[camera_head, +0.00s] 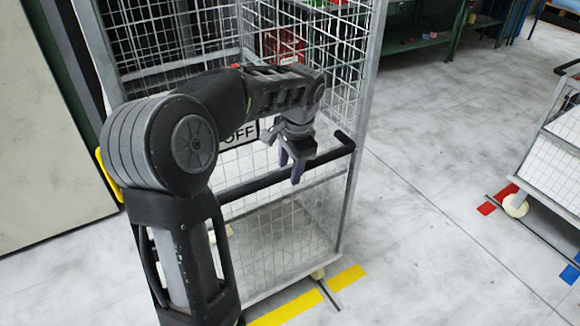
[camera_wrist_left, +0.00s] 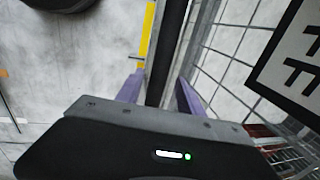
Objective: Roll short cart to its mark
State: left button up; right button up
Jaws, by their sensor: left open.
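A tall grey wire-mesh cart (camera_head: 352,110) stands right in front of me, with a black handle bar (camera_head: 262,182) across its near side. Another mesh cart (camera_head: 552,150) is cut off at the right edge; I cannot tell for certain which is the short cart. My left gripper (camera_head: 291,168) is open, with purple fingers pointing down at the handle bar. In the left wrist view, the black bar (camera_wrist_left: 166,55) runs between the two spread fingers of the left gripper (camera_wrist_left: 159,93). Contact with the bar cannot be told. My right gripper is out of view.
A yellow floor strip (camera_head: 345,280) lies by the near cart's base. Red (camera_head: 490,205) and blue (camera_head: 570,272) marks lie by the right cart. A sign ending in "OFF" (camera_head: 240,136) hangs on the near cart, partly hidden by my arm. Floor between the carts is clear.

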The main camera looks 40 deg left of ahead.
pick_arm(q)
notch_tip(320, 180, up, 8)
jog(key=d, duration=0.1)
jog(key=shift+s+d+f+b, duration=0.2)
jog(key=shift+d+b, duration=0.05)
jog(key=shift+b, duration=0.1)
dwell(0.7)
